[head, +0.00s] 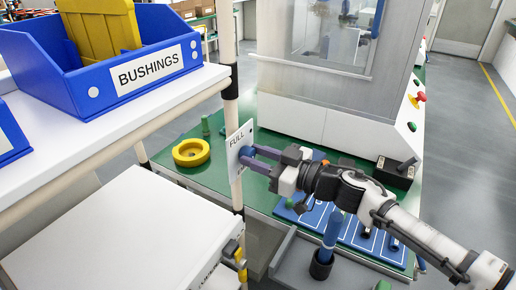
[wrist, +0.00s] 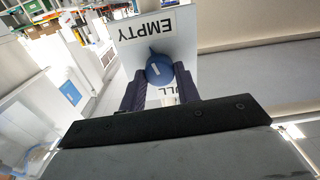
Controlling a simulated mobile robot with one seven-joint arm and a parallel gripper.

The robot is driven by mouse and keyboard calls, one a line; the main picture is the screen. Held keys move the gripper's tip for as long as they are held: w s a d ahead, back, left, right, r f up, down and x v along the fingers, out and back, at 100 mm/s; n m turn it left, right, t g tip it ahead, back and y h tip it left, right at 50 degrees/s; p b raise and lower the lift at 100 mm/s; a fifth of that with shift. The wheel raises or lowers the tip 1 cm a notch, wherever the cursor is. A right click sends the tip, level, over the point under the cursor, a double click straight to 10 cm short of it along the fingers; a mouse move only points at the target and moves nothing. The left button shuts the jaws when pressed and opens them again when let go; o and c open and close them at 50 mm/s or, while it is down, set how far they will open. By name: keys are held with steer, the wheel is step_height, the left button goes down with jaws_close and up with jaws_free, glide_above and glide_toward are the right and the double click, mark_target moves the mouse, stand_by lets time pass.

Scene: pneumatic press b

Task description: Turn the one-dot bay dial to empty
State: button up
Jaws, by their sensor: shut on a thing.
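The dial is a blue round knob (wrist: 159,69) with a short white mark, on a white plate (wrist: 186,52). The plate reads EMPTY, upside down at the top of the wrist view, with part of FULL showing at the bottom. The fingers hide part of FULL.
A yellow ring (head: 191,152) and green peg (head: 205,127) stand on the green table behind the plate. A white box (head: 110,235) is below left; a grey tray (head: 300,258) lies below my arm.

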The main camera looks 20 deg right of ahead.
steer(key=shift+r+m+p, duration=0.1)
steer(key=shift+m+p, duration=0.3)
steer(key=shift+m, duration=0.2)
steer(key=o, duration=1)
